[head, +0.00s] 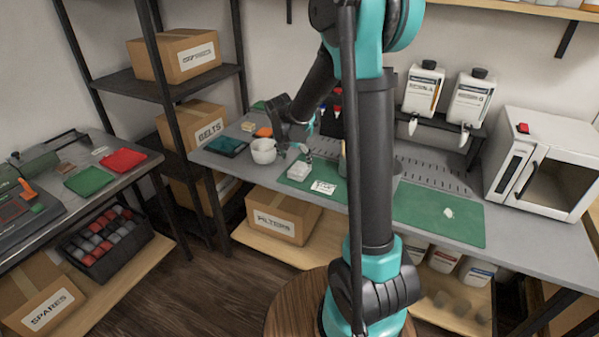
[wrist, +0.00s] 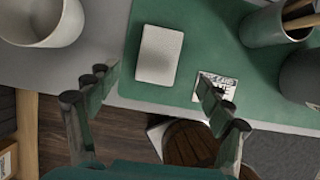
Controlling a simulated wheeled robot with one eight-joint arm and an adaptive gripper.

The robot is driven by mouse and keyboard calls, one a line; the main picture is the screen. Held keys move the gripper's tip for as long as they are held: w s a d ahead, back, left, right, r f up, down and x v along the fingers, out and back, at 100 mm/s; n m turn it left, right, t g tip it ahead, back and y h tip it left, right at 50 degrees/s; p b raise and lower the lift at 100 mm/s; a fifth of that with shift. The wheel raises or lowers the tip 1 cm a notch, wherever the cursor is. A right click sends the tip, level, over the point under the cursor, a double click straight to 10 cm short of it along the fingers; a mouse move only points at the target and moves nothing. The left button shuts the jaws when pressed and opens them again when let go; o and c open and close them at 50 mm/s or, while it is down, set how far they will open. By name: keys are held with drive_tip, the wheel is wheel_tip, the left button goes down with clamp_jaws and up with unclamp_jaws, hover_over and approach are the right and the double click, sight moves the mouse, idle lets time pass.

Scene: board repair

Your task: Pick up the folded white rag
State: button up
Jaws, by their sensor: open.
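A white rectangular block that looks like the folded white rag (head: 299,171) lies near the left end of the green mat. In the wrist view the same white piece (wrist: 159,54) lies flat, its near edge close to the mat's front edge. My gripper (wrist: 157,82) is open and empty, its fingers spread wide to either side below the white piece in the picture. In the head view my gripper (head: 303,148) hangs over the bench near the white piece, apart from it as far as I can tell; part of the hand is hard to make out.
A white cup (head: 263,150) stands left of the mat; it also shows in the wrist view (wrist: 40,20). A printed card (head: 323,187) lies right of the white piece. A grey pot holding sticks (wrist: 275,25) stands further right.

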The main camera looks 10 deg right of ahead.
sight(299, 168)
drive_tip(key=shift+x, duration=3.4)
drive_tip(key=shift+w, duration=0.1)
drive_tip(key=c, duration=1.1)
drive_tip(key=shift+r, duration=0.1)
wheel_tip(299, 168, up, 20)
